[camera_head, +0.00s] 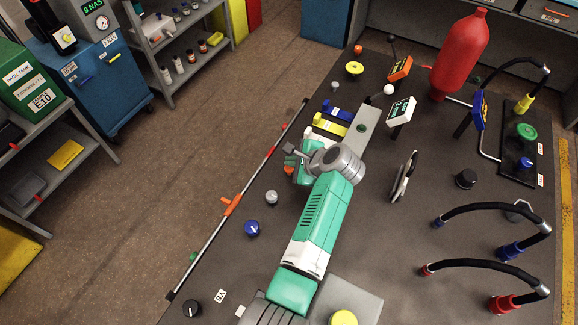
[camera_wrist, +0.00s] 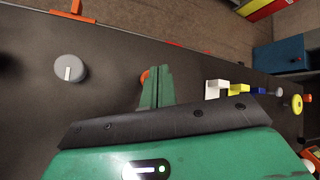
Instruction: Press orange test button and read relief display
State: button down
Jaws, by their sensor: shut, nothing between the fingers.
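My gripper (camera_wrist: 156,72) is shut, with its two green fingers together and nothing between them. In the wrist view, a small round orange piece (camera_wrist: 145,76), possibly the test button, shows just beside and behind the fingertips. Most of it is hidden, and I cannot tell whether the fingers touch it. In the head view my gripper (camera_head: 289,168) is low over the left side of the dark bench, partly hidden by my wrist. A white-framed display (camera_head: 401,111) with green lettering stands right of my arm. I cannot tell which display is the relief one.
Blue and yellow levers (camera_head: 331,124) sit just beyond my wrist. A grey knob (camera_wrist: 70,67) is left of the fingers. A rail with an orange handle (camera_head: 231,204) runs along the bench's left edge. A red cylinder (camera_head: 460,55) and black hoses (camera_head: 490,208) stand on the right.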

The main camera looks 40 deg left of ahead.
aim_at(292, 170)
jog(key=shift+f, duration=0.1)
dwell(0.6)
jog(key=shift+f, duration=0.35)
jog(key=shift+f+b, duration=0.35)
jog(key=shift+f, duration=0.2)
dwell(0.6)
jog(key=shift+r, duration=0.15)
jog(key=shift+r+p, duration=0.8)
jog(key=shift+p, duration=0.3)
notch_tip(292, 170, up, 5)
jog(key=p, duration=0.5)
jog(key=shift+r, duration=0.15)
